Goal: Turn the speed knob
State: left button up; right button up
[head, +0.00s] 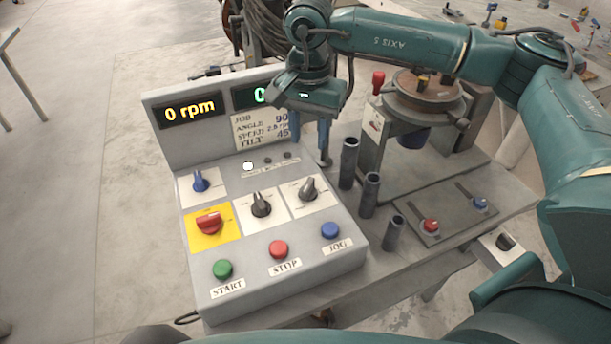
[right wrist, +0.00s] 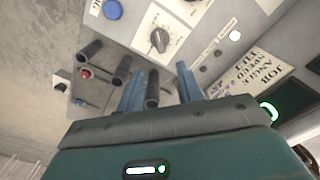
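A grey control panel (head: 233,262) carries a blue knob (head: 200,181), a red knob (head: 209,222) on a yellow plate, a black knob (head: 261,204) and a dark grey knob (head: 308,188); their labels are too small to read, so I cannot tell which sets speed. The right-hand knob also shows in the right wrist view (right wrist: 158,41). My right gripper (head: 311,142) hangs above the panel's back right edge, behind that knob and apart from it. Its blue fingers (right wrist: 160,92) are spread, with a dark post seen between them. My left gripper is not in view.
An orange display (head: 190,110) reads 0 rpm; a green one (head: 258,95) is partly hidden. A card (head: 262,129) lists angle 90, speed 2.8 rpm, tilt 45. Upright dark posts (head: 348,164) stand right of the panel. Start, stop (head: 278,249) and jog buttons line the front.

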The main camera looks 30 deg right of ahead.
aim_at(308, 184)
notch_tip(308, 184, down, 13)
jog(key=shift+r+p, duration=0.2)
jog(key=shift+p, duration=0.8)
grip_shut()
